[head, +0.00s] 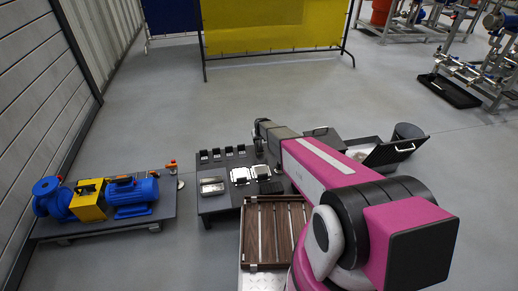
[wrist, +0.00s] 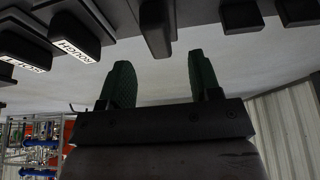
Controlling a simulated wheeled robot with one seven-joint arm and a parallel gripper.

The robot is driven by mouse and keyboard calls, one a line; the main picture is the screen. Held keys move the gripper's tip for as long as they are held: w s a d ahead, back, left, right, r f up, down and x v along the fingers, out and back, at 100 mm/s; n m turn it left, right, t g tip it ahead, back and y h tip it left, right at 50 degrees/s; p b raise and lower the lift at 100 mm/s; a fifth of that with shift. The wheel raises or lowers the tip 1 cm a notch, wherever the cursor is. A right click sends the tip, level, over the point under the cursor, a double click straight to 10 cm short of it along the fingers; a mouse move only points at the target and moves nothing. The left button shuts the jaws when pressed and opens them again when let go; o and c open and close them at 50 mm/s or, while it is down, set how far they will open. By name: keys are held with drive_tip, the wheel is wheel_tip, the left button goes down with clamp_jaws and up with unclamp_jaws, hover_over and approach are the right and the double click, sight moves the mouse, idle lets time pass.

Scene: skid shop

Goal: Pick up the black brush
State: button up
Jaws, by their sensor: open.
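My gripper (wrist: 160,80) shows in the wrist view with two green-padded fingers apart and nothing between them. A row of black blocks spans the top of that view, and one dark block (wrist: 157,25) lies just beyond the fingertips. In the head view my arm reaches over the dark table (head: 218,206), and its end is near the back of the tabletop, too small to make out the fingers. A small black object (head: 270,187) lies on the table beside my arm. I cannot tell for sure whether it is the black brush.
Several black blocks (head: 217,154) line the table's back edge. A metal tray (head: 212,186) and a white tray (head: 240,175) lie in front. A slatted wooden crate (head: 274,235) is nearer. A blue pump (head: 131,197) on a skid is left. Floor behind the table is clear.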

drive_tip(key=x, duration=0.5)
drive_tip(key=shift+s+d+f, duration=0.1)
drive_tip(key=shift+s, duration=0.1)
drive_tip(key=shift+c, duration=0.3)
drive_tip(key=c, duration=0.6)
drive_tip(key=shift+r, duration=0.2)
drive_tip(key=shift+r, duration=0.25)
wheel_tip(320, 180, up, 4)
drive_tip(key=shift+s+f, duration=0.1)
drive_tip(key=shift+f, duration=0.15)
drive_tip(key=s+a+r, duration=0.1)
drive_tip(key=a+r, duration=0.1)
drive_tip(key=a, duration=0.1)
drive_tip(key=s+a+r, duration=0.2)
drive_tip(key=a, duration=0.2)
drive_tip(key=s+a+r, duration=0.1)
drive_tip(key=a+r, duration=0.1)
drive_tip(key=a, duration=0.1)
drive_tip(key=shift+s+a+r, duration=0.3)
drive_tip(key=shift+a+r, duration=0.05)
